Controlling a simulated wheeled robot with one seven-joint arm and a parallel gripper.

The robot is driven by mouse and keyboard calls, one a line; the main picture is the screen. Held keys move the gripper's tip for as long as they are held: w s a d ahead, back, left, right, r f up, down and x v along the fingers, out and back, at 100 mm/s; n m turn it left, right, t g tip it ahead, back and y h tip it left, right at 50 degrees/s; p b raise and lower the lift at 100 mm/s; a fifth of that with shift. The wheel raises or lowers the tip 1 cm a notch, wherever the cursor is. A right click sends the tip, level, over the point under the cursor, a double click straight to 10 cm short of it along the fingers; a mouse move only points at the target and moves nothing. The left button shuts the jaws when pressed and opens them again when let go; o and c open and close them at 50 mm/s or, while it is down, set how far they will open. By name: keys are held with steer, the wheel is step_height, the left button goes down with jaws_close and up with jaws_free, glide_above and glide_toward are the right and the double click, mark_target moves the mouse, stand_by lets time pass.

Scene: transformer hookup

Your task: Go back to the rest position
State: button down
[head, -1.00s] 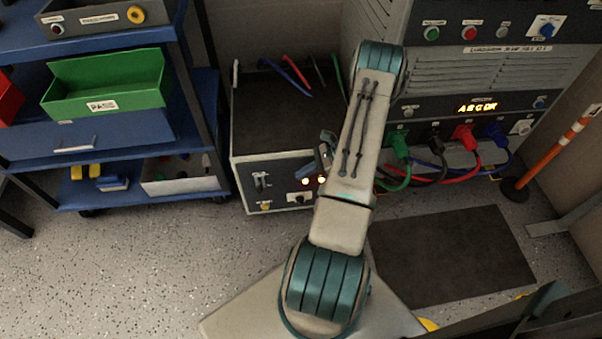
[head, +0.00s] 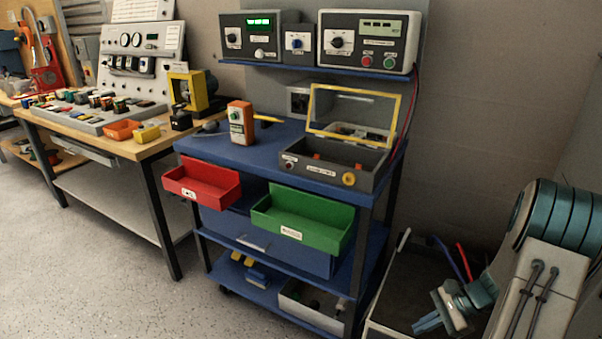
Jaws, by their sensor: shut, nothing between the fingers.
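My gripper (head: 428,325) is at the lower right of the head view, at the end of my grey and teal arm. It is shut and empty. My arm hides much of that cabinet, and the lower part of the arm is outside the picture.
A blue cart (head: 240,148) stands mid-view with a red bin (head: 203,181), a green bin (head: 302,217) and an open-lidded tester (head: 333,158). A wooden workbench (head: 150,146) is at left. The speckled floor (head: 110,270) at lower left is clear.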

steer(key=s+a+r+n+h+p, duration=0.3)
steer(key=s+a+r+n+p, duration=0.1)
steer(key=r, duration=0.9)
steer(key=s+a+r+n+t+h+p, duration=0.1)
steer(key=s+a+r+n+p, duration=0.4)
steer(key=r, duration=0.7)
steer(key=s+a+r+n+t+h+p, duration=0.1)
steer(key=s+a+r+n+h+p, duration=0.3)
steer(key=r, duration=0.9)
steer(key=a+n+p, duration=0.2)
steer(key=n+p, duration=0.1)
steer(key=shift+s+a+r+n+h+p, duration=0.2)
steer(key=shift+s+r+n+h+p, duration=0.1)
steer(key=shift+r, duration=0.05)
